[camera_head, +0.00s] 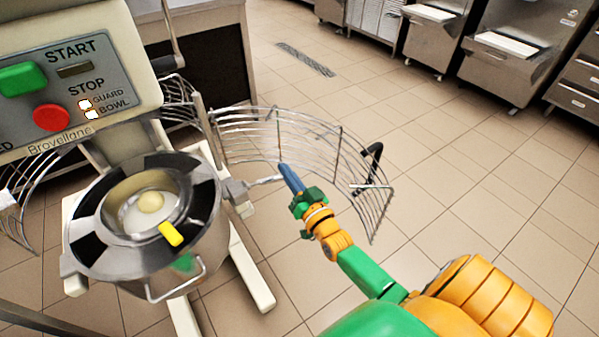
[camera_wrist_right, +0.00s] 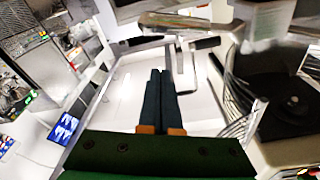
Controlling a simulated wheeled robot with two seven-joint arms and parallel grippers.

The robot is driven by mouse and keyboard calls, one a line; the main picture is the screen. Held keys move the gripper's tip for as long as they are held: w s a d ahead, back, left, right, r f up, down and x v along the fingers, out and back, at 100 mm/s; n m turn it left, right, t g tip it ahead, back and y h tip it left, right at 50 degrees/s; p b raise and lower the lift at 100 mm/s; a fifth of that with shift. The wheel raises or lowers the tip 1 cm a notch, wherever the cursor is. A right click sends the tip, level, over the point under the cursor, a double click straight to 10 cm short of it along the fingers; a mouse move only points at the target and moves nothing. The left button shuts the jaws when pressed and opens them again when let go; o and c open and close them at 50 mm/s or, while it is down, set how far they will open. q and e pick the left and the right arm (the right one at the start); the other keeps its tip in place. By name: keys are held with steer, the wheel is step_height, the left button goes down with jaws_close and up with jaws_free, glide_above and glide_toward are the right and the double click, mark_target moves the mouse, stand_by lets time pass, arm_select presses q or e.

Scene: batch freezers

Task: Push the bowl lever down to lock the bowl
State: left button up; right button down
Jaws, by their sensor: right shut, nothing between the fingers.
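The steel bowl (camera_head: 190,265) sits in the mixer with a pale lump inside it. A thin metal lever (camera_head: 262,181) sticks out to the right from the bowl's side mount and looks close to level. My right gripper (camera_head: 287,176) is shut and empty, its blue fingers at the lever's outer end. I cannot tell whether they touch. In the right wrist view my gripper's dark fingers (camera_wrist_right: 160,75) are together, below a metal bar (camera_wrist_right: 190,22) that I cannot identify surely. My left gripper is not in view.
The mixer's control panel (camera_head: 62,75) has a green start and a red stop button. The wire guard (camera_head: 300,145) is swung out behind and to the right of my right gripper. Tiled floor (camera_head: 440,190) is open at the right. Steel cabinets (camera_head: 515,65) stand far back.

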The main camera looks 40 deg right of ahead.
steer(key=s+f, duration=0.1)
steer(key=s, duration=0.6)
steer(key=shift+a, duration=0.3)
steer(key=shift+f, duration=0.1)
